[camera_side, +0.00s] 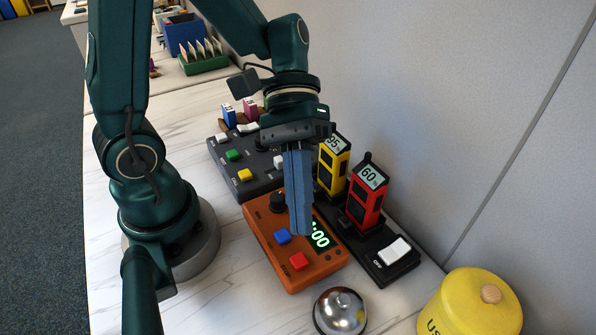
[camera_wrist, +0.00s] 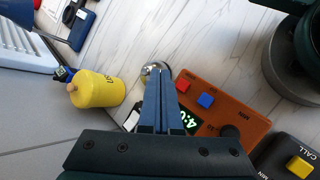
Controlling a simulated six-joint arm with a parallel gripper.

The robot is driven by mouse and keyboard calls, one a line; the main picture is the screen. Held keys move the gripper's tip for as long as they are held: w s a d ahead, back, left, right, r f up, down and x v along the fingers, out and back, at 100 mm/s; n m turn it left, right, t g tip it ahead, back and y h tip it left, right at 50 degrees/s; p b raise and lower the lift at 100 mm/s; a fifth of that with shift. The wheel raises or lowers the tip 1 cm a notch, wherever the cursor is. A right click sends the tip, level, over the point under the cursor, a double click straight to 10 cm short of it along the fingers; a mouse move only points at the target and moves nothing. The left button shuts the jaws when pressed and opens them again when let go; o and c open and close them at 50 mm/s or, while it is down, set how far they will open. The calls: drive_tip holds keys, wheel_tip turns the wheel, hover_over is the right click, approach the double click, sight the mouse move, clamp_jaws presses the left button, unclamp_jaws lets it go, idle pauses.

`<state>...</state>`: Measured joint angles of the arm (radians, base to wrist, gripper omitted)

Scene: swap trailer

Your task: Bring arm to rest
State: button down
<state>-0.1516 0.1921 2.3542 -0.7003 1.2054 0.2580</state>
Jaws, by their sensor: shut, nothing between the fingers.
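My gripper (camera_side: 300,232) points down over the orange timer box in the side view, its blue-grey fingers pressed together with nothing between them. In the wrist view my gripper (camera_wrist: 161,75) is also shut, its fingers covering part of the timer. The orange timer (camera_side: 268,232) has a black knob, a blue button, a red button and a lit green display partly hidden by the fingers. The timer also shows in the wrist view (camera_wrist: 225,100). I cannot tell whether the fingertips touch it.
A black charger base (camera_side: 368,262) with a yellow radio (camera_side: 333,165) and a red radio (camera_side: 366,195) stands right of the fingers. A silver bell (camera_side: 340,311) and yellow canister (camera_side: 470,305) are in front. A dark button panel (camera_side: 245,165) lies behind. A grey wall bounds the right.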

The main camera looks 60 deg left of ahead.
idle(0.4)
drive_tip(key=a+r+m+t+y, duration=0.4)
drive_tip(key=a+t+y, duration=0.4)
drive_tip(key=a+t, duration=0.1)
drive_tip(key=shift+w+a+r, duration=0.15)
drive_tip(key=shift+a+r, duration=0.1)
drive_tip(key=shift+a, duration=0.15)
idle(0.6)
